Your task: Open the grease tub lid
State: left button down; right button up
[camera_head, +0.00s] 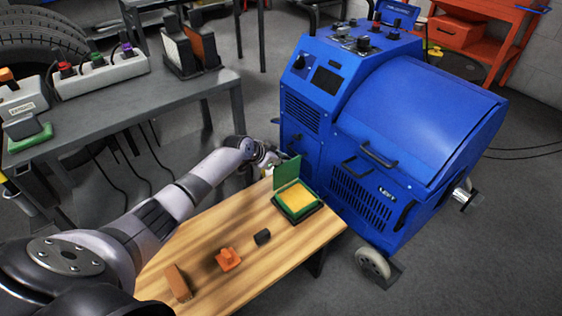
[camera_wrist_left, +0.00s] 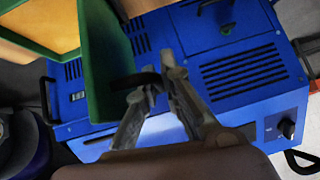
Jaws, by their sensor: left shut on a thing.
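The green grease tub (camera_head: 311,213) stands near the far right corner of the wooden bench, with yellow grease (camera_head: 295,198) showing inside. Its green lid (camera_head: 287,172) stands up, roughly upright, at the tub's back left edge. In the left wrist view the lid (camera_wrist_left: 103,60) rises beside the yellow grease (camera_wrist_left: 48,22). My left gripper (camera_head: 272,160) is behind the lid. In the left wrist view its fingers (camera_wrist_left: 160,84) are shut on a dark handle (camera_wrist_left: 134,80) on the lid's outer face. The fingertips partly hide the handle. My right gripper is out of view.
The blue dynamometer (camera_head: 380,130) stands close behind the tub. A grey table (camera_head: 160,85) with equipment is at the left.

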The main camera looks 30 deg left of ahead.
pick_arm(q)
jog(key=c, duration=2)
grip_release()
jog(key=shift+s, duration=0.1)
jog(key=v, duration=1.1)
jog(key=shift+s+a+r, duration=0.15)
jog(key=shift+s+r, duration=0.15)
